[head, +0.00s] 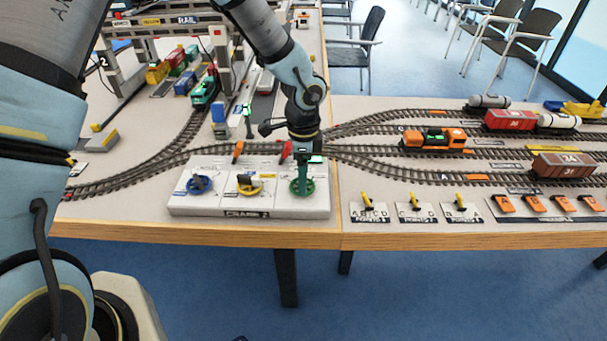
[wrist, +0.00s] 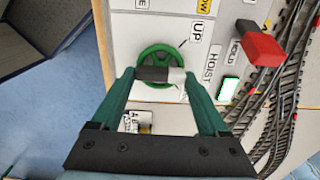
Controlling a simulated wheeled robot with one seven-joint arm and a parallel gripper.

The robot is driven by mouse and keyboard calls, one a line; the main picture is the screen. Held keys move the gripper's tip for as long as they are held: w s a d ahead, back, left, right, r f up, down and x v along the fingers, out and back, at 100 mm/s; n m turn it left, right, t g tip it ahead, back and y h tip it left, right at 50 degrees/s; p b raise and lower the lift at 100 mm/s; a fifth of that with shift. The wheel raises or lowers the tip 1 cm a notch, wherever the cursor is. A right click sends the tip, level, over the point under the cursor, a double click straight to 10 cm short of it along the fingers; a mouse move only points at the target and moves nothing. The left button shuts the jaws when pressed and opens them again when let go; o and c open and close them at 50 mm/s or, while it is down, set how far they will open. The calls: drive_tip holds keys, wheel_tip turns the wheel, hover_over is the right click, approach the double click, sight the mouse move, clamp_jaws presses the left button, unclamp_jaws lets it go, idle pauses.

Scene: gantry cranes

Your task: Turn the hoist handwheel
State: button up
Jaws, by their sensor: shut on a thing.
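The hoist handwheel (head: 310,189) is the green wheel at the right end of the white CRANE 2 panel (head: 275,205). In the wrist view the green wheel (wrist: 160,47) lies by the words UP and HOIST, with an arrow beside it. My gripper (head: 303,172) reaches down onto it from above. In the wrist view the teal fingers of my gripper (wrist: 160,75) are shut on a dark and grey bar across the wheel. The fingers and bar hide part of the wheel's lower side.
A blue wheel (head: 199,184) and a yellow wheel (head: 248,183) sit to the left on the panel. A red lever (head: 286,150) stands close behind my gripper; its red block (wrist: 258,44) shows at the upper right in the wrist view. Model tracks run behind the panel.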

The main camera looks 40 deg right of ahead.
drive_tip(key=n+b, duration=0.3)
drive_tip(key=n, duration=0.1)
drive_tip(key=shift+w+f, duration=0.1)
drive_tip(key=n+b, duration=0.2)
drive_tip(key=n, duration=0.4)
idle(0.3)
drive_tip(key=shift+n+b, duration=0.3)
drive_tip(key=o, duration=1.2)
drive_tip(key=shift+o, duration=0.2)
drive_tip(key=shift+r, duration=0.25)
wheel_tip(320, 180, up, 11)
drive_tip(key=b, duration=0.1)
drive_tip(key=shift+f+b, duration=0.2)
drive_tip(key=shift+b, duration=0.1)
